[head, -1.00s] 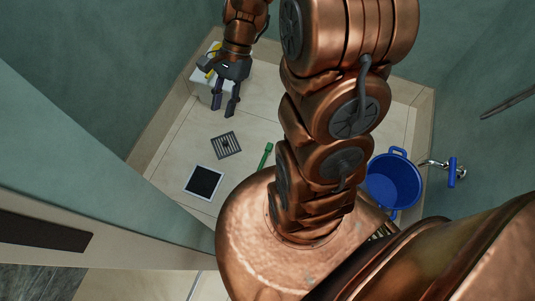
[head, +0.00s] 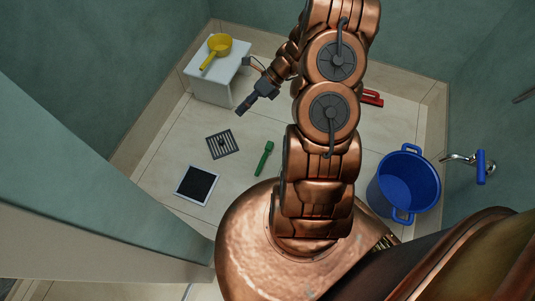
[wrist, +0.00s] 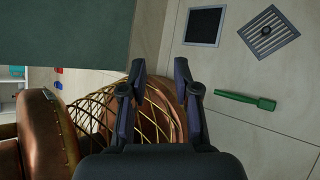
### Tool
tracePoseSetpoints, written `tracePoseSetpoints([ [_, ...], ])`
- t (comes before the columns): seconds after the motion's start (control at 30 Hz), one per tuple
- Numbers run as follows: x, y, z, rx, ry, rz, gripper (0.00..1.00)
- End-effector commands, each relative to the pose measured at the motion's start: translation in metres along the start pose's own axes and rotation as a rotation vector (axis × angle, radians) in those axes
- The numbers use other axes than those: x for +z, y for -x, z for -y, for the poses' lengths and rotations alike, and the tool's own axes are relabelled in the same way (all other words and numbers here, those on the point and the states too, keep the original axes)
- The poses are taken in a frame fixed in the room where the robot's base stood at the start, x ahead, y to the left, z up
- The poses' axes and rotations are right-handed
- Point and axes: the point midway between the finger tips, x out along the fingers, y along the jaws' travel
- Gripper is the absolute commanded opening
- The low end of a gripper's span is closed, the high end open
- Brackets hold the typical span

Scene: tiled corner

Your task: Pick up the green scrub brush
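The green scrub brush (head: 264,158) lies on the tiled floor between the drain grate and my base in the head view. In the wrist view the brush (wrist: 245,100) lies to the right of my fingers, apart from them. My gripper (head: 241,108) hangs above the floor beside the white stool, up and left of the brush. In the wrist view my gripper (wrist: 160,75) has its two fingers spread, with nothing between them.
A drain grate (head: 222,144) and a black scale-like square with a pale border (head: 197,185) lie on the floor. A white stool (head: 215,82) carries a yellow dipper (head: 220,46). A blue bucket (head: 404,183) stands at right below a wall tap (head: 478,164). A red object (head: 372,98) lies behind my arm.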

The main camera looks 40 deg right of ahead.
Motion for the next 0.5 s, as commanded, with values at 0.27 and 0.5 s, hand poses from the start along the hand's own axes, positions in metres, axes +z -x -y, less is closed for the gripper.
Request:
tracePoseSetpoints([
  [0.27,-0.065,-0.033,0.086,-0.024,-0.340,0.136,0.31],
  [0.5,-0.125,-0.060,0.150,-0.029,-0.636,0.252,0.31],
])
